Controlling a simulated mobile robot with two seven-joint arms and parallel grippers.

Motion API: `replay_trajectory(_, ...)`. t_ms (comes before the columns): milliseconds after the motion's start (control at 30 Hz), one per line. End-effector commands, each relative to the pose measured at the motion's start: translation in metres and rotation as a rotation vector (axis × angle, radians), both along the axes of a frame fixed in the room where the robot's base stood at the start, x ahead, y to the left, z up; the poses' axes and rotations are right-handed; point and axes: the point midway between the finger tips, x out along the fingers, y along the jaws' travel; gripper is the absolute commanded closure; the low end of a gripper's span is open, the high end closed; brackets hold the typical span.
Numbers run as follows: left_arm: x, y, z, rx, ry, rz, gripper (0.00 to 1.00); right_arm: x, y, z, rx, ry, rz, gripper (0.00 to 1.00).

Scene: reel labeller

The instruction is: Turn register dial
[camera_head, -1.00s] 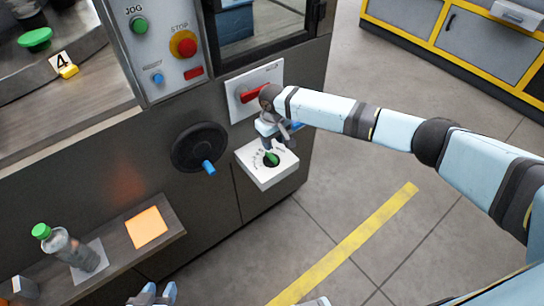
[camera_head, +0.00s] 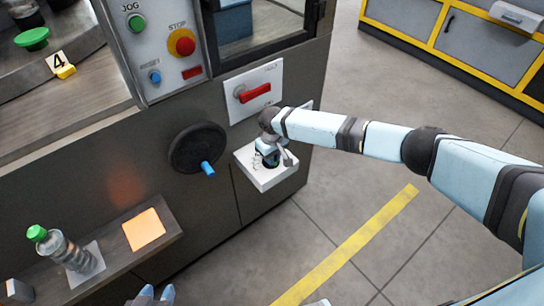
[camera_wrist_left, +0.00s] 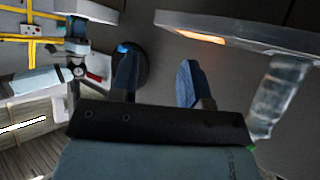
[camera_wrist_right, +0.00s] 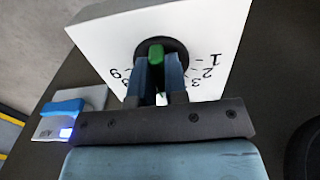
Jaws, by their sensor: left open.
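The register dial is a green knob (camera_wrist_right: 156,52) on a dark round base, set in a white numbered box (camera_head: 266,181) low on the machine's front. In the head view my right gripper (camera_head: 268,158) is down at the box and hides most of the dial. In the right wrist view the two fingers of my right gripper (camera_wrist_right: 159,68) stand close together, one on each side of the green knob, with no clear gap beside it. My left gripper (camera_wrist_left: 157,80) is open and empty, below the shelf; its fingertips show at the bottom of the head view (camera_head: 155,293).
Above the box is a red rotary handle (camera_head: 255,93) on a white plate. A black handwheel (camera_head: 198,148) with a blue grip is left of the box. A shelf (camera_head: 165,240) holds a green-capped bottle (camera_head: 68,252) and an orange pad (camera_head: 143,229). Floor to the right is clear.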

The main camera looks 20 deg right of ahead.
Motion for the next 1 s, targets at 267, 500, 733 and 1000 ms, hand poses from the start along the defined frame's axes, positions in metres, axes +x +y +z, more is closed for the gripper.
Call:
replay_trajectory(267, 0.000, 0.000, 0.004, -0.002, 0.000, 0.001, 0.57, 0.000, 0.000, 0.001, 0.000, 0.001, -0.016, 1.00)
replay_trajectory(500, -0.001, 0.000, 0.018, -0.009, 0.011, 0.006, 0.57, -0.001, 0.001, 0.004, 0.001, 0.003, -0.118, 1.00)
replay_trajectory(733, -0.004, 0.002, 0.025, -0.017, 0.046, 0.019, 0.57, -0.001, 0.003, 0.006, 0.002, 0.003, -0.294, 1.00)
replay_trajectory(1000, -0.003, 0.003, 0.041, -0.010, 0.030, 0.023, 0.57, -0.001, 0.004, 0.004, 0.000, 0.003, -0.501, 1.00)
